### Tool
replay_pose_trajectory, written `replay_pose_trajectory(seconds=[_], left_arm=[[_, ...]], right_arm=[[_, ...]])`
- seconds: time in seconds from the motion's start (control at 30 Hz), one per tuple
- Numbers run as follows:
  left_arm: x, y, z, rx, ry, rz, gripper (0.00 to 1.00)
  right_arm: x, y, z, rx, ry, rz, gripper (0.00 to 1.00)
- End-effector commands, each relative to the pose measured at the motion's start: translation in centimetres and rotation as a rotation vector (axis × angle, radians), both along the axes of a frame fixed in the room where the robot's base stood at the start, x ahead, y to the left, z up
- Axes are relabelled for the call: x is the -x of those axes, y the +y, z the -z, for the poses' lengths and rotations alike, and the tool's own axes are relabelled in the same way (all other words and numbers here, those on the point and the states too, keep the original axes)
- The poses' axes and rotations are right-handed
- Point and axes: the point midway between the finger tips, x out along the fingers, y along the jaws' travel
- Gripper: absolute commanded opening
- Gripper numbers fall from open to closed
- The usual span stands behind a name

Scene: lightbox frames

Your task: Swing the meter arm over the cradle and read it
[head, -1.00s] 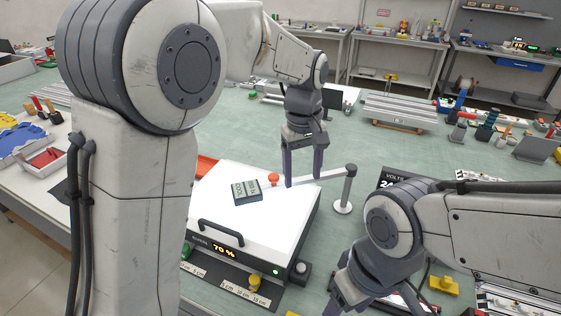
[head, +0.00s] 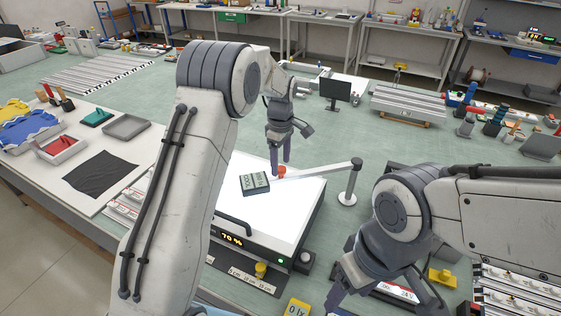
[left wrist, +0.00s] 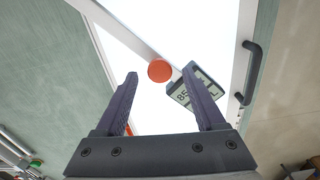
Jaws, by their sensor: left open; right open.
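The meter arm (head: 325,168) is a light bar running from a grey post (head: 348,185) to a meter (head: 255,183) over the white-topped lightbox (head: 270,220). An orange knob (head: 282,171) stands on the bar beside the meter. My left gripper (head: 280,172) is open, pointing down at the knob. In the left wrist view the knob (left wrist: 160,71) appears between the open fingertips, and the meter's screen (left wrist: 194,92) is partly hidden by one finger. My right gripper (head: 345,295) is open near the lightbox's front right corner, partly cut off. I cannot make out a cradle.
The lightbox has a black handle (head: 233,224) and a display reading 70 % (head: 232,239). A small yellow block (head: 260,270) stands before it. A yellow piece (head: 442,277) lies at the right. A small monitor (head: 336,91) stands behind.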

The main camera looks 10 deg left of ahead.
Motion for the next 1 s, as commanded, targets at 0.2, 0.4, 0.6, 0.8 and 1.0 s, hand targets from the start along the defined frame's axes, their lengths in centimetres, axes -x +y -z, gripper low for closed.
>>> replay_pose_trajectory(seconds=[0.2,0.4,0.6,0.8,1.0], left_arm=[[0.0,0.0,1.4,0.000,-0.001,0.001,0.71],[0.0,0.0,1.6,0.000,-0.001,0.001,0.71],[0.0,0.0,1.5,0.000,-0.001,0.001,0.14],[0.0,0.0,1.5,0.000,-0.001,0.001,0.00],[0.0,0.0,1.5,0.000,-0.001,0.001,0.00]], right_arm=[[0.0,0.0,-0.5,0.000,0.000,-0.001,0.67],[0.0,0.0,-0.5,0.000,0.000,-0.001,0.67],[0.0,0.0,-0.5,0.000,0.000,-0.001,0.67],[0.0,0.0,-0.5,0.000,0.000,-0.001,0.67],[0.0,0.0,-0.5,0.000,0.000,-0.001,0.67]])
